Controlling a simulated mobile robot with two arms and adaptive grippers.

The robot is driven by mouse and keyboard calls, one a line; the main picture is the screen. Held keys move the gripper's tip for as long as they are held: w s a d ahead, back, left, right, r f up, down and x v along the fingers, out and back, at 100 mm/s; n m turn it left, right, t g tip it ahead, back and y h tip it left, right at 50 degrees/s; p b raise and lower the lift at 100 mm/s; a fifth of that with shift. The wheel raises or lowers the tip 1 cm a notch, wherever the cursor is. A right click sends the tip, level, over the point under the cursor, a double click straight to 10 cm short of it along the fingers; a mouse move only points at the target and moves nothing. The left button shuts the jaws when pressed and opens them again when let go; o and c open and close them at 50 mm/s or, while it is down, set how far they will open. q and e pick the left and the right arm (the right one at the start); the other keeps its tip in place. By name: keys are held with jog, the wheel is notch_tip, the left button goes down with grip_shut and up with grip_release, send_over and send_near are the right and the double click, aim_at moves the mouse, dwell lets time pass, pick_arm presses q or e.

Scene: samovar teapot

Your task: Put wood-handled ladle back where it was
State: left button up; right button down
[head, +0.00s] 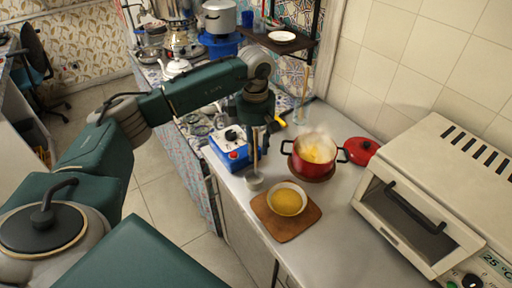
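My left gripper (257,129) points down above the counter, left of the red pot. Its dark fingers are around the top of the upright wood-handled ladle (255,153) and look shut on it. The ladle's lower end meets a small pale cup-like shape (254,182) at the counter; I cannot tell whether that is the ladle's bowl or a separate holder. My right gripper is not in view.
A red pot (299,161) with yellow food steams beside its red lid (361,150). A yellow-filled bowl (287,200) sits on a wooden board (276,230). A toaster oven (437,195) stands right. The front counter (335,250) is clear.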

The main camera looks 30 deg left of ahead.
pick_arm(q)
notch_tip(320, 180, up, 11)
jog(key=b, duration=0.3)
jog(key=shift+f, duration=0.1)
jog(key=shift+r, duration=0.6)
